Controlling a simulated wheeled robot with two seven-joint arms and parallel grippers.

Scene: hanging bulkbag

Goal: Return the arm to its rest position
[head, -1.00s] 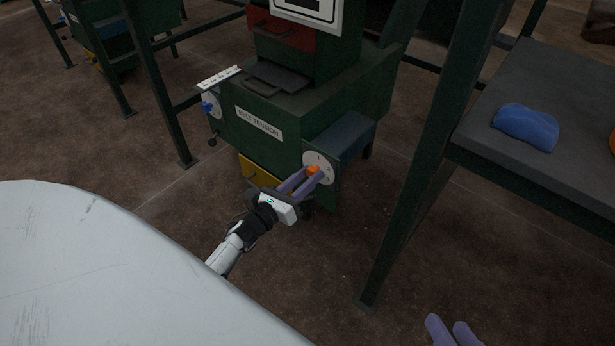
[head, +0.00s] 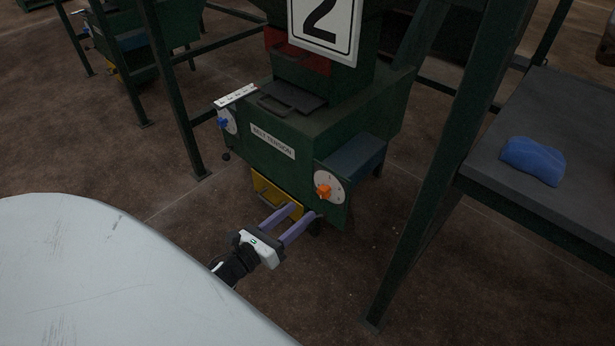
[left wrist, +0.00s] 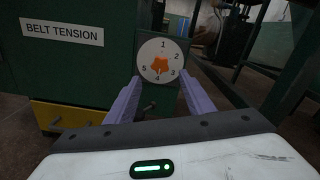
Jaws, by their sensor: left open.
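My left gripper (head: 296,222) is open and empty in the head view, with two purple fingers in front of the green machine. The orange knob (head: 324,191) on the white dial (head: 330,183) is just beyond and above the fingers, apart from them. In the left wrist view, the orange knob (left wrist: 160,65) shows between and beyond the spread fingers (left wrist: 160,90), on a dial numbered 1 to 5. The knob's pointer appears to be at or near 4. My right gripper is out of view.
The green machine (head: 300,125) has a "BELT TENSION" label (head: 272,141), a blue knob (head: 223,122) and a yellow part (head: 268,190) low down. A grey table (head: 545,190) with a blue cloth-like item (head: 533,160) stands at the right. Bare floor lies between them.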

